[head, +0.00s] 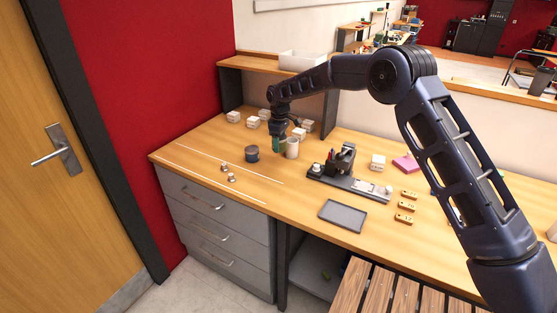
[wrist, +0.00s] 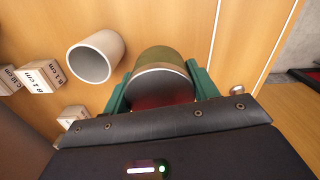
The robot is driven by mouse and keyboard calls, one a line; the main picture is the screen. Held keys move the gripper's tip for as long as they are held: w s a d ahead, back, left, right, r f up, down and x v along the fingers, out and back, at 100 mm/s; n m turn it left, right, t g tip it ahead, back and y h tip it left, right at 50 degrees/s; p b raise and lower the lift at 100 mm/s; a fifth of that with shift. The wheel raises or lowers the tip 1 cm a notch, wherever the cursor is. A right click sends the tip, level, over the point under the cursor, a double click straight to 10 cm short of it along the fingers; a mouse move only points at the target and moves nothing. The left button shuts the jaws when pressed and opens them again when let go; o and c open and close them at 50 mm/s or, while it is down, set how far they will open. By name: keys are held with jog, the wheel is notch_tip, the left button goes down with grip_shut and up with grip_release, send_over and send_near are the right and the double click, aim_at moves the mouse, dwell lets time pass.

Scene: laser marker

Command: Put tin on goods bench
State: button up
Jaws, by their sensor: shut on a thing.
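My gripper (head: 277,146) is low over the wooden workbench (head: 200,150), left of its middle. In the wrist view its green fingers (wrist: 160,88) are shut on the sides of a round olive-green tin (wrist: 162,56) with a silver rim and a reddish end. In the head view the tin (head: 283,146) is partly hidden by the fingers; I cannot tell if it touches the bench top. A slatted wooden bench (head: 372,288) shows at the bottom of the head view; no label shows whether it is the goods bench.
A white cup (head: 292,149) stands close beside the tin. A dark pot (head: 251,154) is to its left, with small metal pieces (head: 228,172) in front. Several white boxes (head: 253,122) stand behind. A black device (head: 342,160) and grey tray (head: 343,215) lie to the right.

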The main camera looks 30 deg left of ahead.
aim_at(279, 166)
jog(key=shift+f, duration=4.25)
jog(key=shift+f, duration=0.1)
jog(key=o, duration=1.1)
notch_tip(279, 166, up, 12)
jog(key=shift+r, duration=0.1)
